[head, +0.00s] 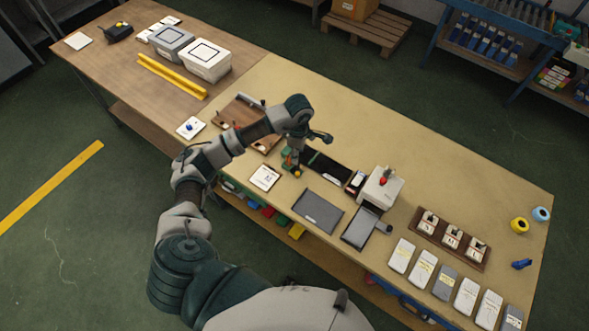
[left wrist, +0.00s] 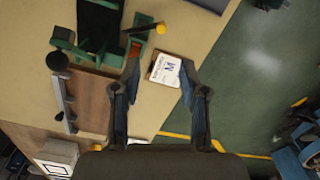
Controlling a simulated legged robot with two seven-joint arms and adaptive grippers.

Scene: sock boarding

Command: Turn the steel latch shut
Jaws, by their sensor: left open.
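A grey steel-coloured bar (left wrist: 69,105) with a black ball knob (left wrist: 57,61) lies along the edge of a brown board (left wrist: 90,100); it may be the latch, but I cannot tell whether it is turned shut. In the head view this bar (head: 251,101) is at the board's far edge. A green fixture (left wrist: 95,40) with a yellow knob (left wrist: 160,28) holds the end of a black plate (head: 325,168). My left gripper (head: 294,152) points down over the fixture, its fingers (left wrist: 160,70) apart and empty. My right gripper is out of view.
A white card (head: 265,177) lies near the table's front edge, below the open fingers. A white box machine (head: 380,188), grey trays (head: 318,211) and a brown rack (head: 449,240) stand to the right. Yellow rails (head: 172,77) and bins lie left. The back of the table is clear.

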